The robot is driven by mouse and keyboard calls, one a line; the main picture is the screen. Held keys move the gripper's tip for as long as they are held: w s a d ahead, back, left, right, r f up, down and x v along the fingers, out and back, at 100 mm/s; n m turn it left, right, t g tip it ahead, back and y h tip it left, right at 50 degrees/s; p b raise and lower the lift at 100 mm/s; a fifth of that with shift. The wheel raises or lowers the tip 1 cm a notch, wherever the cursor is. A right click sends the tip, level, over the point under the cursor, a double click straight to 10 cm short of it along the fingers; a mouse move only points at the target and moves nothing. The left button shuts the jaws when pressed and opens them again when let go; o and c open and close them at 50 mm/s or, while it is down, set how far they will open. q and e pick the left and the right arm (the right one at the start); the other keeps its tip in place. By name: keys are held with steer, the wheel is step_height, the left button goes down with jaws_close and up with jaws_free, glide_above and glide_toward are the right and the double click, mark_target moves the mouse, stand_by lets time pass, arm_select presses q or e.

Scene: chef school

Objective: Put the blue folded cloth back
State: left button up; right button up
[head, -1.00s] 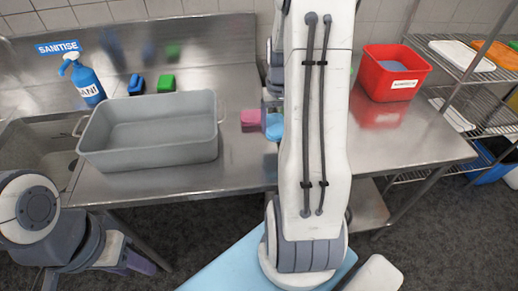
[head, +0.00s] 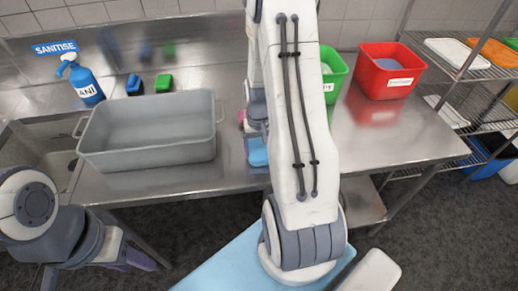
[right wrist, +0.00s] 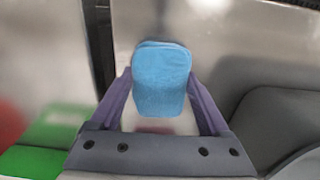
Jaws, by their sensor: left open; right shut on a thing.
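The blue folded cloth (head: 257,152) is near the front edge of the steel bench, right of the grey tub. It also shows in the right wrist view (right wrist: 160,92), between the two purple fingers. My right gripper (right wrist: 160,78) is shut on it; in the head view my own arm hides most of that gripper. I cannot tell if the cloth touches the bench. My left gripper (head: 143,261) is at the lower left, in front of the bench, open and holding nothing visible.
A grey tub (head: 150,158) stands left of the cloth. A mostly hidden pink cloth (head: 241,117) lies just behind. A green bin (head: 334,72) and a red bin (head: 392,82) stand at the back right.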

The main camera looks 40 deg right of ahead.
mark_target(259, 151)
steer(key=shift+f, duration=0.2)
steer(key=o, duration=1.3)
steer(key=shift+r, duration=0.15)
step_height(259, 151, up, 12)
steer(key=b, duration=0.1)
steer(key=s+a+r+n, duration=0.2)
steer(key=a+n, duration=0.2)
steer(key=a, duration=0.6)
steer(key=s+a+r+n, duration=0.1)
steer(key=a+r+n, duration=0.15)
steer(key=a, duration=0.85)
steer(key=s+a+n+y, duration=0.1)
steer(key=s+a+n, duration=0.6)
steer(key=s, duration=0.6)
steer(key=a, duration=0.2)
steer(key=shift+a, duration=0.3)
